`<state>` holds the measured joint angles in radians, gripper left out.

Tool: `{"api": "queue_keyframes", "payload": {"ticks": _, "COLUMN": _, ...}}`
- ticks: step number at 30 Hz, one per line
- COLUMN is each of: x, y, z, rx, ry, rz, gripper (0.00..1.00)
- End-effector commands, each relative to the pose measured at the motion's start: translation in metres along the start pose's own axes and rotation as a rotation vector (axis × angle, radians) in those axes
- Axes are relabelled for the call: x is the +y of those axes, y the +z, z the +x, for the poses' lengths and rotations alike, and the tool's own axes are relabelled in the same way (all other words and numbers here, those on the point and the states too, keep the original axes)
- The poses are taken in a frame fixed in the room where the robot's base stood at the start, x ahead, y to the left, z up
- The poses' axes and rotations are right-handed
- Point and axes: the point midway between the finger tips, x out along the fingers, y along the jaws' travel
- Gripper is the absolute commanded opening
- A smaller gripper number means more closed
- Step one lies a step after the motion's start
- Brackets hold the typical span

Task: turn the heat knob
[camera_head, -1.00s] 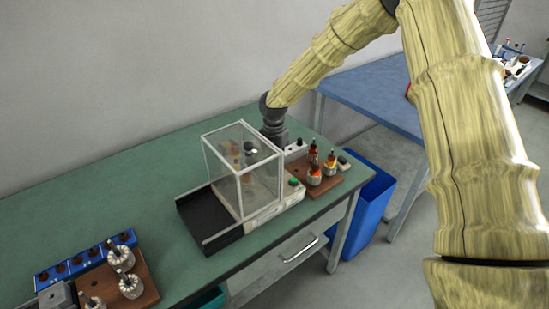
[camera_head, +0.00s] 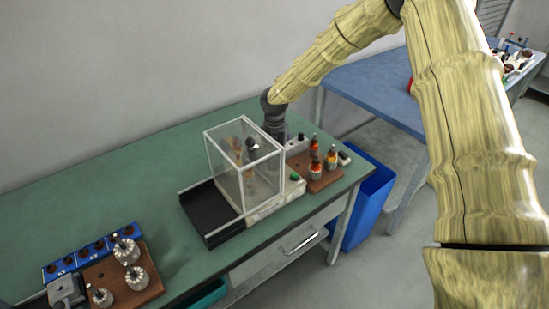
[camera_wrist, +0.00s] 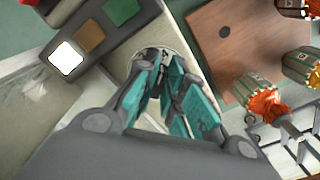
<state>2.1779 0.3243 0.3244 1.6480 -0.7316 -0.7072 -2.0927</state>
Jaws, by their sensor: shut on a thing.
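In the wrist view my gripper (camera_wrist: 165,75) has its teal-padded fingers closed in around the heat knob, which sits at a round pale dial (camera_wrist: 177,42) on a light panel. The fingers hide most of the knob, so its pointer and setting cannot be read. In the head view my gripper is hidden behind the clear box (camera_head: 232,190); only my dark wrist shows beyond the box's back right corner.
A dark strip with a lit white square (camera_wrist: 66,57) and a green square (camera_wrist: 121,10) lies beside the fingers. A wooden board (camera_wrist: 232,40) with several wound armatures stands close on the other side. A black tray (camera_head: 205,208) and another armature board (camera_head: 125,290) are further left.

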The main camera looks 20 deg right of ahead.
Motion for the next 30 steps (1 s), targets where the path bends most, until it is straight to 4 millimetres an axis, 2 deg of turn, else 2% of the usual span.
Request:
{"api": "queue_keyframes", "payload": {"ticks": 1, "x": 0.0, "y": 0.0, "z": 0.0, "rx": 0.0, "ry": 0.0, "rz": 0.0, "gripper": 0.15}}
{"api": "queue_keyframes", "payload": {"ticks": 4, "x": 0.0, "y": 0.0, "z": 0.0, "rx": 0.0, "ry": 0.0, "rz": 0.001, "gripper": 0.33}}
{"api": "queue_keyframes", "payload": {"ticks": 13, "x": 0.0, "y": 0.0, "z": -0.001, "rx": 0.0, "ry": 0.0, "rz": 0.001, "gripper": 0.33}}
{"api": "queue_keyframes", "payload": {"ticks": 17, "x": 0.0, "y": 0.0, "z": -0.007, "rx": -0.001, "ry": 0.001, "rz": 0.001, "gripper": 0.33}}
{"api": "queue_keyframes", "payload": {"ticks": 23, "x": 0.0, "y": 0.001, "z": -0.035, "rx": -0.002, "ry": 0.002, "rz": 0.001, "gripper": 0.33}}
{"api": "queue_keyframes", "payload": {"ticks": 30, "x": 0.0, "y": 0.001, "z": -0.08, "rx": -0.002, "ry": 0.002, "rz": 0.001, "gripper": 0.33}}
